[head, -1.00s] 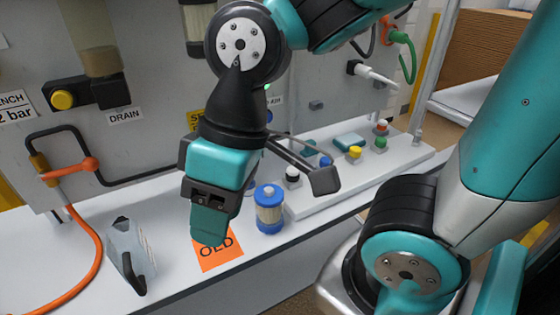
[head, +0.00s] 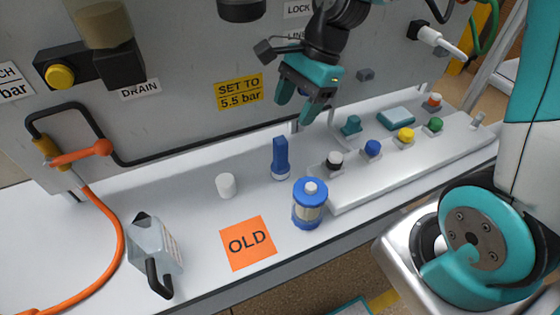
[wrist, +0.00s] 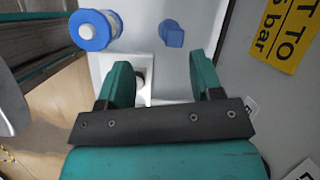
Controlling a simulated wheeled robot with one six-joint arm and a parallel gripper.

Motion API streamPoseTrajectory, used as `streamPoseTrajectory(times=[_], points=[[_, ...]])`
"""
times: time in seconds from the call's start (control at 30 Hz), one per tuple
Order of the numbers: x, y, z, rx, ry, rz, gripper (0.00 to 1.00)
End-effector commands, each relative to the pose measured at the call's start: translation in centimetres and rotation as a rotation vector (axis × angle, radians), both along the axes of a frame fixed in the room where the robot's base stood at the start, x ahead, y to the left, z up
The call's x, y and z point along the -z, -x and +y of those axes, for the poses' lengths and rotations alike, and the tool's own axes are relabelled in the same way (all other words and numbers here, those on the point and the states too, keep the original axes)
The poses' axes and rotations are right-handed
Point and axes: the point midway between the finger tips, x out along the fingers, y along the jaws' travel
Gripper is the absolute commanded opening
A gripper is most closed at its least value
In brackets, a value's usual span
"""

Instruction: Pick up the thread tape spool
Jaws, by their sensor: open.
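The thread tape spool, as far as I can tell, is the small white cylinder (head: 226,185) standing upright on the white bench in the head view. It stands left of a blue torch-shaped item (head: 281,158) and behind the orange OLD card (head: 248,243). My gripper (head: 298,102) is open and empty, raised above the bench near the back panel, up and to the right of the spool and apart from it. In the wrist view my gripper's fingers (wrist: 160,68) are spread, with bench surface between them. I cannot see the spool in the wrist view.
A blue-capped filter cartridge (head: 309,204) stands right of the card and shows in the wrist view (wrist: 95,30). A raised strip with coloured knobs (head: 420,160) lies to the right. A grey jug-like container (head: 155,248) and orange hose (head: 112,225) are left. Bench around the spool is clear.

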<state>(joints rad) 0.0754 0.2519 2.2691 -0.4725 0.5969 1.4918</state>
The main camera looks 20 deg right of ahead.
Motion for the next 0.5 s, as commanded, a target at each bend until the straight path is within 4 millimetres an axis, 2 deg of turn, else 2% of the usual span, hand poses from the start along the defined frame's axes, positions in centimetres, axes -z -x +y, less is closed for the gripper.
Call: streamPoseTrajectory(times=[0.1, 0.2, 0.5], points=[[1.1, -1.3, -1.1, 0.182, -0.005, 0.075, 0.60], [2.1, -1.7, -1.2, 0.249, -0.006, 0.105, 0.60], [6.8, -1.8, 0.8, 0.258, -0.005, 0.110, 0.60]])
